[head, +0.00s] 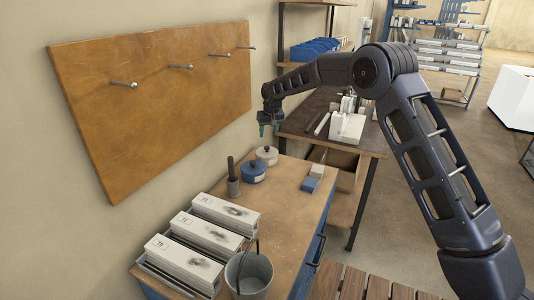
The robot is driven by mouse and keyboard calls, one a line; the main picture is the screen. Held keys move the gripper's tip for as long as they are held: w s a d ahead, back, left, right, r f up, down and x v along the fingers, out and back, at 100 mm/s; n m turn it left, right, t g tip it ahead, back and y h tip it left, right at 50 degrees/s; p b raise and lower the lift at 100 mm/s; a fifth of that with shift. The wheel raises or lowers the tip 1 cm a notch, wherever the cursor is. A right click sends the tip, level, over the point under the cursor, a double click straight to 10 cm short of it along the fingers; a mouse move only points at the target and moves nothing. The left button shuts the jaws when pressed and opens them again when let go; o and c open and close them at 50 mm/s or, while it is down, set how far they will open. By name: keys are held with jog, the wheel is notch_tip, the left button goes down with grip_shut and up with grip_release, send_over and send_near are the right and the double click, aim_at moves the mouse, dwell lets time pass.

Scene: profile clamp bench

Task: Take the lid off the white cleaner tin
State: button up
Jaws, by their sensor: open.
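The white cleaner tin (267,157) stands near the back end of the wooden bench top, close to the wall. A pale lid with a small dark knob appears to sit on it. My gripper (269,130) hangs above the tin, pointing down, with its teal fingertips apart. It is open and empty, and a gap shows between the fingertips and the lid. A blue tin (252,175) with a dark knob on its lid stands just in front of the white tin.
Blue (310,185) and white (317,171) blocks lie to the right. Labelled boxes (205,230) and a metal bucket (248,276) fill the near end. The bench's middle is clear.

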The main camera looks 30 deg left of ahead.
aim_at(267, 147)
jog(key=x, duration=0.8)
jog(key=shift+s+f, duration=0.15)
jog(key=shift+f, duration=0.2)
jog(key=c, duration=1)
